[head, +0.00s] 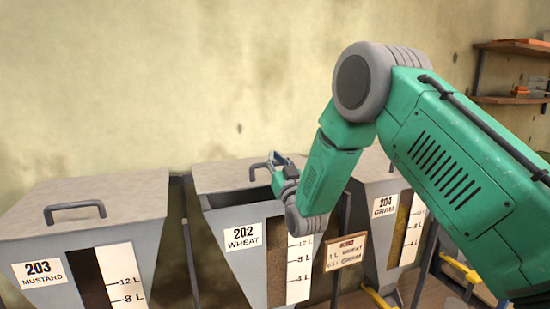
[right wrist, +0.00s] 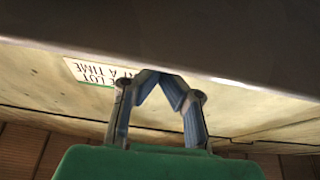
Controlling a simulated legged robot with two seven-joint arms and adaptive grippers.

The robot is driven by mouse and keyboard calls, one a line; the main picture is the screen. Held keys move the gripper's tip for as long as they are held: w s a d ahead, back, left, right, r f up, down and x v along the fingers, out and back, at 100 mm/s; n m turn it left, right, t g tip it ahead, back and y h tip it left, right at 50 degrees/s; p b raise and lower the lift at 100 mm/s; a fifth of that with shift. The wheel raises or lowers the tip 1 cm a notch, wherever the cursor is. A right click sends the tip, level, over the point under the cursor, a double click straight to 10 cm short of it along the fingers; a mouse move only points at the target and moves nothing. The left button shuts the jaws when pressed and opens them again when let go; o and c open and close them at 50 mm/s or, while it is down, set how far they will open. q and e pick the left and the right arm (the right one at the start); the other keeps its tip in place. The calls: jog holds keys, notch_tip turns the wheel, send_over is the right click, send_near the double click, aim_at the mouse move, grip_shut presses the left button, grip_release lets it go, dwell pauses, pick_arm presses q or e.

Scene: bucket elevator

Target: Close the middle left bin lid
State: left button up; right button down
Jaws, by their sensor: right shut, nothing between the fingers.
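The middle bin (head: 225,235), labelled 202 WHEAT, is a grey metal hopper with a level scale. Its lid (head: 222,178) has a bar handle (head: 257,172) and is tilted up a little, with a dark gap under its front edge. My right gripper (head: 278,162) is at the lid's right part, beside the handle. In the right wrist view my right gripper (right wrist: 160,76) is shut with nothing between its fingertips, close to a dark edge (right wrist: 200,75) that crosses above it. I cannot tell if it touches. My left gripper is not in view.
The 203 MUSTARD bin (head: 60,240) stands left with its lid (head: 110,188) down. The 204 GRAM bin (head: 385,185) stands right, partly behind my right arm. A small sign (head: 347,250) stands between bins. Wall shelves (head: 510,99) are at the far right.

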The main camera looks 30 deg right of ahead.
jog(key=shift+f, duration=0.4)
jog(key=shift+d, duration=0.2)
jog(key=shift+f, duration=0.1)
jog(key=shift+f+b, duration=0.25)
jog(key=shift+b, duration=0.05)
jog(key=f+b, duration=0.1)
jog(key=s+f+b, duration=0.1)
jog(key=f+b, duration=0.2)
jog(key=shift+s+a+f+b, duration=0.15)
jog(key=shift+a+f+b, duration=0.15)
jog(key=shift+f+b, duration=0.1)
jog(key=shift+s+a, duration=0.1)
